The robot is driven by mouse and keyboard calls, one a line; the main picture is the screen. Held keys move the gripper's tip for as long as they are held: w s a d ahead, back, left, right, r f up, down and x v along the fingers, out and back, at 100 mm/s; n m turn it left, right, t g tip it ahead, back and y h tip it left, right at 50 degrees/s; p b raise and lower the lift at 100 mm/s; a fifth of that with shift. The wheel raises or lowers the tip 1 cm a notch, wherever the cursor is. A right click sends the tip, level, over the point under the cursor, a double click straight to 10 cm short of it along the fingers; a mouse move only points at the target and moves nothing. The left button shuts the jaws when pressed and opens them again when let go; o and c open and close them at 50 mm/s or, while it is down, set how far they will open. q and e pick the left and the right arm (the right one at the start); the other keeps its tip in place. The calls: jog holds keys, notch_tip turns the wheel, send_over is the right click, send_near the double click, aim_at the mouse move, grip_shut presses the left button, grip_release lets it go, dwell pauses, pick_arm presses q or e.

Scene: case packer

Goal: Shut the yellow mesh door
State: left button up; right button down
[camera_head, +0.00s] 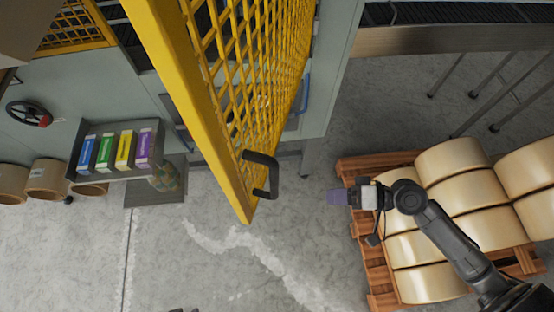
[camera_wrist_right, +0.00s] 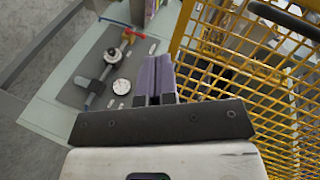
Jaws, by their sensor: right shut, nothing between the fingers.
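The yellow mesh door (camera_head: 232,90) stands open, swung out from the grey machine toward me. Its black handle (camera_head: 266,174) is near the door's lower free corner. My right gripper (camera_head: 334,197) is shut and empty, to the right of the handle and apart from it in the head view. In the right wrist view the purple fingers of my right gripper (camera_wrist_right: 155,78) are together, with the yellow mesh (camera_wrist_right: 262,75) to their right and part of the black handle (camera_wrist_right: 285,18) at the top right.
Wooden pallets (camera_head: 357,225) with several tan rolls (camera_head: 455,160) stand at the right, under my right arm. A shelf (camera_head: 88,180) with coloured boxes and a black handwheel (camera_head: 29,113) are at the left. A conveyor (camera_head: 450,40) runs at the top right. Floor below the door is clear.

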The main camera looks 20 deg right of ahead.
notch_tip(320, 180, up, 4)
jog(key=w+m+t+y, duration=0.1)
jog(key=w+m+t, duration=0.15)
jog(key=m, duration=0.25)
jog(key=w+a+m+t+p, duration=0.1)
jog(key=w+a+p, duration=0.5)
jog(key=w+a, duration=0.3)
jog(key=shift+w+a+r+t+p, duration=0.2)
jog(key=shift+w+r+t+p, duration=0.1)
jog(key=shift+w+t+p, duration=0.1)
jog(key=shift+a, duration=0.1)
